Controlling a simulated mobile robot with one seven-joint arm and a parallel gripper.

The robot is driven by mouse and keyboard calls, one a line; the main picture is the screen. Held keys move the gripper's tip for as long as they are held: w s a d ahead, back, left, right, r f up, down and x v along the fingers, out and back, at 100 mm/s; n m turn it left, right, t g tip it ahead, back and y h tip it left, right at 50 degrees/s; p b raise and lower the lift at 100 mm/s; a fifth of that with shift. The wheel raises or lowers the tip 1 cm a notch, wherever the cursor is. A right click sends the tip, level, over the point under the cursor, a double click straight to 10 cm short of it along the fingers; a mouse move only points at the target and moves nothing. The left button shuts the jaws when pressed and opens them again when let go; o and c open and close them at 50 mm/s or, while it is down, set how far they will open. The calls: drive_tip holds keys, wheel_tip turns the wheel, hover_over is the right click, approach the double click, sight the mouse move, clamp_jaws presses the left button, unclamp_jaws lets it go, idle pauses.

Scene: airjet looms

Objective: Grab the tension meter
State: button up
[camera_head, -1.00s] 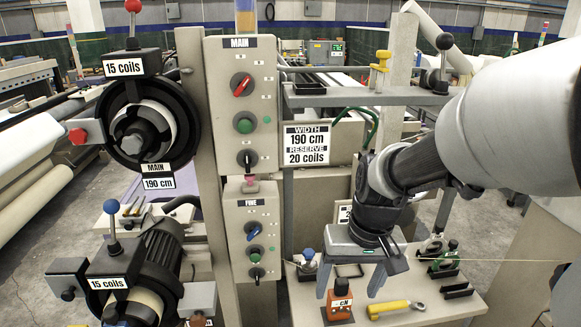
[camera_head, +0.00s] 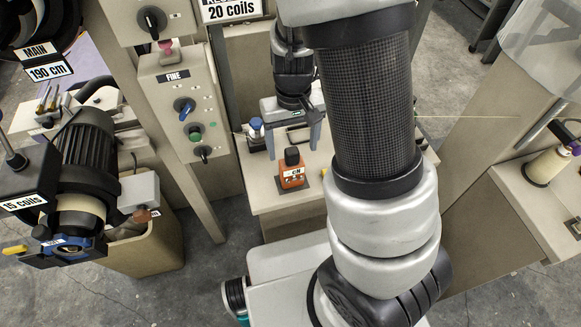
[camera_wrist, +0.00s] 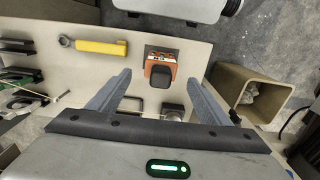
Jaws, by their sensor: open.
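The tension meter, an orange block with a black top and a "cN" label (camera_head: 291,178), stands on the beige table. It also shows in the wrist view (camera_wrist: 160,68), ahead of and between the fingertips. My gripper (camera_head: 293,148) is open with its two grey fingers pointing down, just behind and above the meter in the head view. The fingers (camera_wrist: 160,78) hold nothing, and I see no contact with the meter. My arm hides the table's right part in the head view.
In the wrist view, a yellow-handled tool (camera_wrist: 100,47) lies left of the meter, and dark clamp-like pieces (camera_wrist: 20,75) sit farther left. A beige bin (camera_wrist: 248,92) stands off the table's right edge. The FINE panel (camera_head: 187,110) rises left of the table.

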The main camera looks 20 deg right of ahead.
sight(292, 168)
wheel_tip(292, 168, down, 10)
drive_tip(key=shift+w+r+b, duration=0.1)
drive_tip(key=shift+b, duration=0.4)
drive_tip(key=shift+a, duration=0.1)
drive_tip(key=c, duration=1.4)
